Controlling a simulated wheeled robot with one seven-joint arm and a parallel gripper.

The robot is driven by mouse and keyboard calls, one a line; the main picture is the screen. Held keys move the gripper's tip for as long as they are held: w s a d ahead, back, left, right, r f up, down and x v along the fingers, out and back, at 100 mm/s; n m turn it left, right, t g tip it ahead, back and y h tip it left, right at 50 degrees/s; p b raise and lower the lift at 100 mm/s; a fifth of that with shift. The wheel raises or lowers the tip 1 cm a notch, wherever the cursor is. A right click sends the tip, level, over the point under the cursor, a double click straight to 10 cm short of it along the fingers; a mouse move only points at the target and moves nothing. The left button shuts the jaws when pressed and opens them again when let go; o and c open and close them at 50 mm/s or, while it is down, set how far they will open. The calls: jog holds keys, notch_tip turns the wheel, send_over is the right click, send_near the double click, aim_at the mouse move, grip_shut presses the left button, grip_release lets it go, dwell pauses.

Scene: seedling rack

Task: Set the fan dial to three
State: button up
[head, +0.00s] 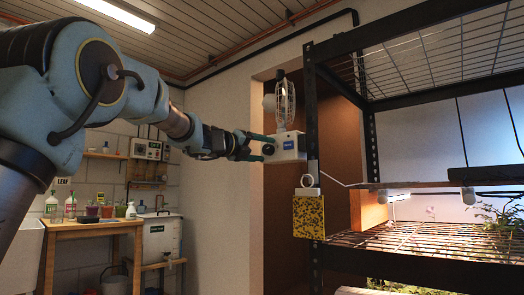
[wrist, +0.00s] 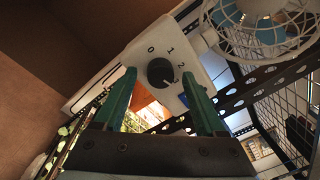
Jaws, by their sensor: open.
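The fan's white control box (head: 291,147) is fixed at the rack's near post, below its fan cage (head: 286,100). In the wrist view, the box (wrist: 152,45) carries a round black dial (wrist: 160,73) with the numbers 0, 1 and 2 readable around it. A further mark beside the right finger is partly hidden. A pale mark on the dial seems to face lower right, but I cannot tell its exact setting. My gripper (head: 262,146) is at the box's face. Its green fingers (wrist: 158,76) are open, one on each side of the dial; I see no clear contact.
The black metal rack (head: 313,160) with mesh shelves fills the right side. A yellow speckled card (head: 308,217) hangs on its post below the box. A wooden bench (head: 95,228) with bottles and pots stands far left.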

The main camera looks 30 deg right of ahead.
jog(key=shift+a, duration=0.15)
jog(key=b+v, duration=0.1)
jog(key=v, duration=0.9)
jog(key=shift+a, duration=0.25)
